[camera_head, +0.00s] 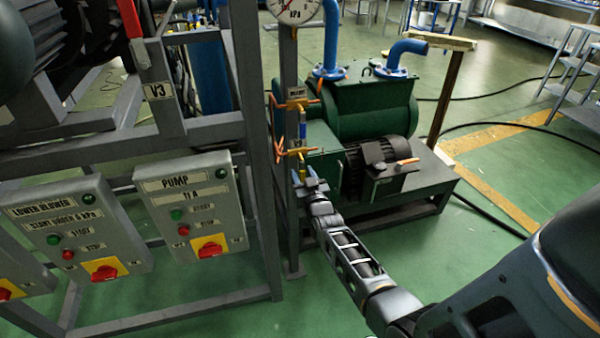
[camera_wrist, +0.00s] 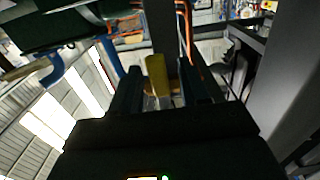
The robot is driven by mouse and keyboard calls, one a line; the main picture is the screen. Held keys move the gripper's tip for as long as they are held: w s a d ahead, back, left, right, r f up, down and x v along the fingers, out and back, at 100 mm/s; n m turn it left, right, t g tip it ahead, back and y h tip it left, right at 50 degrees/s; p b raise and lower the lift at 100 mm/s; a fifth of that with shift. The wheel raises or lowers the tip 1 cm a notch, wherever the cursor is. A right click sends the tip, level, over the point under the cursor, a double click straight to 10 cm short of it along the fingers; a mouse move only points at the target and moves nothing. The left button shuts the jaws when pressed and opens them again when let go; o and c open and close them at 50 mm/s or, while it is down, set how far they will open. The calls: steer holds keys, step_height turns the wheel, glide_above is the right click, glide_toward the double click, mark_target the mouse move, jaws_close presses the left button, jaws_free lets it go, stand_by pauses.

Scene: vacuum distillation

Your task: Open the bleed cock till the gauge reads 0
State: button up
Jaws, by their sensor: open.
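The gauge (camera_head: 295,9), a white dial marked kPa, is cut off by the top edge, and I cannot read its value. Below it on the grey post are brass fittings with small tags. The lower fitting (camera_head: 293,152) has a yellow lever handle, taken to be the bleed cock; its tag is too small to read surely. My gripper (camera_head: 311,181) is just below this fitting. In the wrist view the yellow handle (camera_wrist: 156,74) stands between my two open fingers, with gaps at its sides. The fingers partly hide the fitting behind it.
A green pump (camera_head: 372,108) with blue pipes stands close behind my gripper. The grey frame (camera_head: 262,150) rises at left, carrying the PUMP box (camera_head: 190,205) and the LOWER BLOWER box (camera_head: 77,229). The green floor at right is mostly clear, with black cables.

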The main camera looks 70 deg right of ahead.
steer(key=shift+x, duration=1.1)
steer(key=shift+c, duration=0.4)
jaws_close()
